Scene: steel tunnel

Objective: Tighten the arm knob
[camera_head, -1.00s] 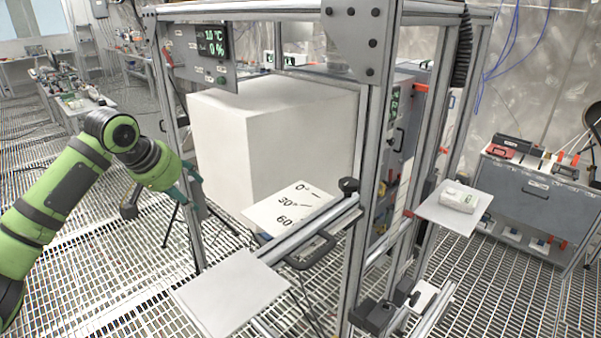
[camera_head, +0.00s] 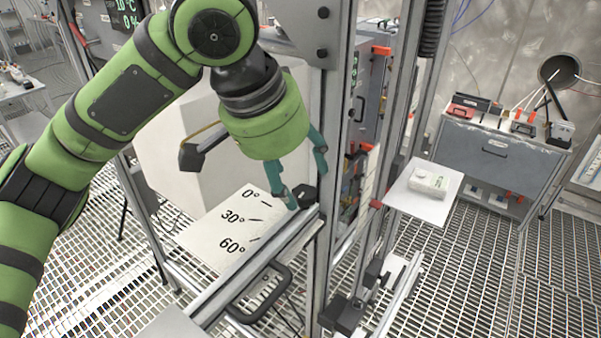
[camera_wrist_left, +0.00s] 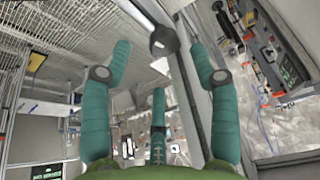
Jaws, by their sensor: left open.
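The small black arm knob (camera_head: 305,195) sits at the upper end of a metal rail (camera_head: 262,262), beside a white plate (camera_head: 205,236) marked 0°, 30° and 60°. In the left wrist view the knob (camera_wrist_left: 163,41) shows between the spread fingers, near their tips. My left gripper (camera_head: 307,186) has teal fingers that are open and point down around the knob from just above. One finger partly overlaps the knob's left side in the head view; I cannot tell whether it touches. My right gripper is not in view.
A metal frame post (camera_head: 340,130) stands close to the right of my left gripper. A white block (camera_head: 160,150) stands behind my arm. A black handle (camera_head: 262,300) lies below the rail. A white shelf (camera_head: 410,200) holds a small box (camera_head: 429,182).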

